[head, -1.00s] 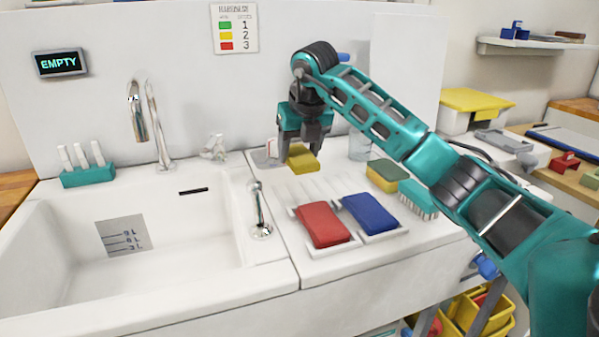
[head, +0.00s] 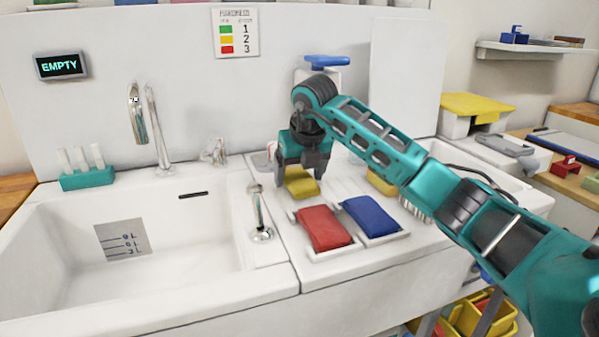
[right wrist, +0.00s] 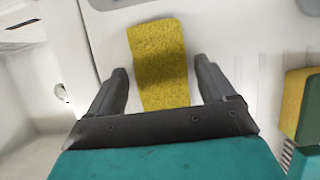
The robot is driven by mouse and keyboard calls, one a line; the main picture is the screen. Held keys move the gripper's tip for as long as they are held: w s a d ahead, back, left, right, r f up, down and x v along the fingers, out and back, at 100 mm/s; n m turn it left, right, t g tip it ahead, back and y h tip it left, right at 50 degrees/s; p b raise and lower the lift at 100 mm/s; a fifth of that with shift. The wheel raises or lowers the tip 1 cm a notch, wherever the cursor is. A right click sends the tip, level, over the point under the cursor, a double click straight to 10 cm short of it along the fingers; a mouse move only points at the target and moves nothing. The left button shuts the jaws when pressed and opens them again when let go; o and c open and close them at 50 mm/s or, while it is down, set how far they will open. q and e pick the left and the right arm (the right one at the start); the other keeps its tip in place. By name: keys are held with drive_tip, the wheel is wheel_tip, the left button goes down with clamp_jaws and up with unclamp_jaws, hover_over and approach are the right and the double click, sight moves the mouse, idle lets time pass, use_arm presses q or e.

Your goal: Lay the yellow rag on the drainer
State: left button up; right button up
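In the right wrist view the yellow rag (right wrist: 160,62) lies between the spread fingers (right wrist: 162,80), with a narrow gap on both sides. Its near end is hidden by my gripper. Whether its underside rests fully on the drainer cannot be told. My left gripper is not in view.
A red rag (head: 323,229) and a blue rag (head: 370,215) lie on white holders in front. A sponge (head: 382,183) is partly hidden behind my right arm. The tap lever (head: 260,212) stands left of the rags, beside the empty sink basin (head: 190,240).

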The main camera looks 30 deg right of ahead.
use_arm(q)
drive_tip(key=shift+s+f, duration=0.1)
use_arm(e)
drive_tip(key=shift+r, duration=0.3)
use_arm(q)
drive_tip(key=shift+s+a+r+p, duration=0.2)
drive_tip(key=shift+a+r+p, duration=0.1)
drive_tip(key=shift+p, duration=0.5)
use_arm(e)
drive_tip(key=v, duration=1.1)
drive_tip(key=shift+s+r, duration=0.3)
drive_tip(key=shift+a, duration=0.1)
